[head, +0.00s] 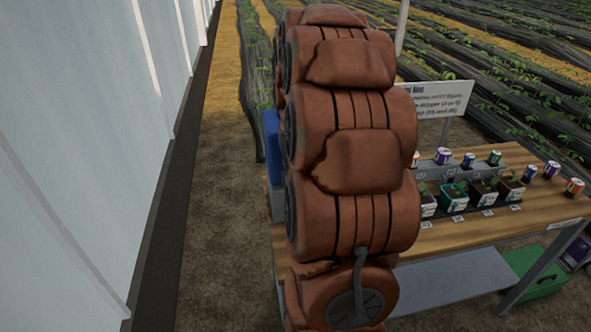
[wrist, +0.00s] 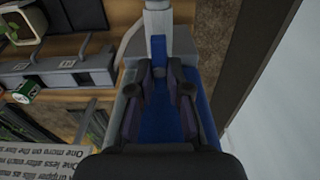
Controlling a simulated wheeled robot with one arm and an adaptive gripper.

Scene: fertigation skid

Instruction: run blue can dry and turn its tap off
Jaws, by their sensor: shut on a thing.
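In the wrist view, the two dark fingers of my gripper (wrist: 160,72) are closed around a narrow blue piece (wrist: 158,46), which stands at a pale grey fixture with a blue face. Whether this piece is a tap lever cannot be told. In the head view, my arm hides the gripper and most of this fixture; a blue part (head: 271,140) shows left of the arm. A dark blue can (head: 468,160) stands in the back row on the bench (head: 460,235). Its tap and its contents cannot be made out.
Several other small cans, with purple or orange labels, and potted seedlings (head: 484,193) stand on the bench. A white sign (head: 440,99) stands behind it. A green crate (head: 537,275) sits under the right end. A pale wall (head: 80,150) runs along the left, with bare ground beside it.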

